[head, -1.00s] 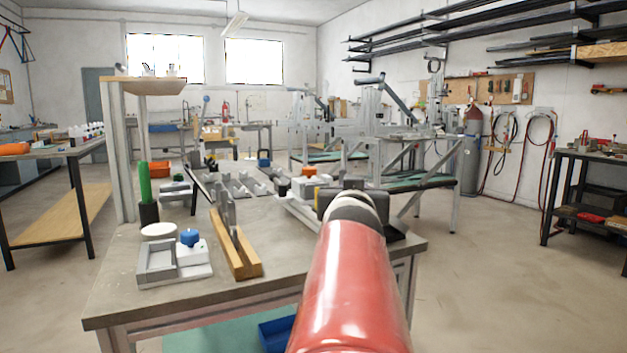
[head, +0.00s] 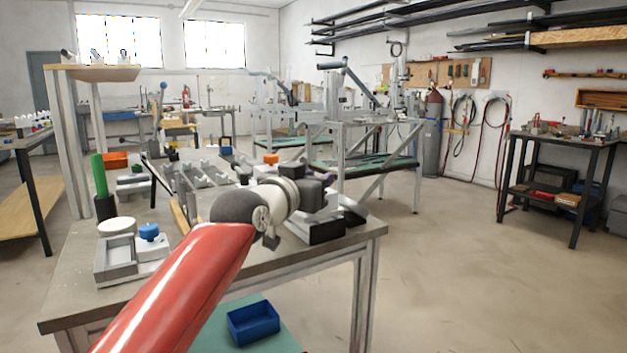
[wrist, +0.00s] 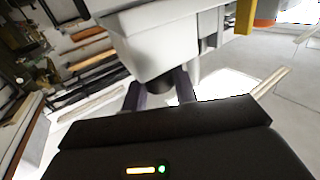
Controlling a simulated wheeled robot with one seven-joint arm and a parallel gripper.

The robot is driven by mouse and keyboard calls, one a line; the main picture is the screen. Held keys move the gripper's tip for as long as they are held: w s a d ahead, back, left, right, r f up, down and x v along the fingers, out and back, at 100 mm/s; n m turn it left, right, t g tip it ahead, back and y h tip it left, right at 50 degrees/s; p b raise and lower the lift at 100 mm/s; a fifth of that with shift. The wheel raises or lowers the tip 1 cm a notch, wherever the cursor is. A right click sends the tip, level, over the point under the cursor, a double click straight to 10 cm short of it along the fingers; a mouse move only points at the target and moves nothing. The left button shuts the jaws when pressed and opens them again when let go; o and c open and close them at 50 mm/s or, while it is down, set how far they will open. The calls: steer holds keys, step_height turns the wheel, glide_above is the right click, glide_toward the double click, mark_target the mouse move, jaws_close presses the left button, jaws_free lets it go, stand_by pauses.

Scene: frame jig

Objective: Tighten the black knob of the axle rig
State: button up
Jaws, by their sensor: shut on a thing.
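In the wrist view the two dark fingers of my gripper (wrist: 162,86) stand on either side of a dark round knob (wrist: 159,91), under a pale grey block of the axle rig (wrist: 150,45). The gripper is shut on this knob, which is mostly in shadow. In the head view the rig (head: 322,222) is a grey and black fixture near the right end of the bench. My wrist and hand cover much of it there, and the fingers and black knob are hidden.
The bench (head: 85,300) also carries a grey fixture with a blue knob (head: 149,231), a green-handled tool (head: 99,175) and grey slotted blocks. An orange part (head: 271,158) sits behind my wrist. A blue bin (head: 253,322) lies below. Floor at right is clear.

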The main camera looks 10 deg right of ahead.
steer(key=shift+m+g+h, duration=0.7)
steer(key=shift+g+h, duration=0.1)
steer(key=o, duration=0.7)
steer(key=shift+c, duration=0.2)
steer(key=b+v, duration=0.1)
steer(key=v, duration=0.6)
steer(key=shift+s+a, duration=0.25)
steer(key=shift+a, duration=0.05)
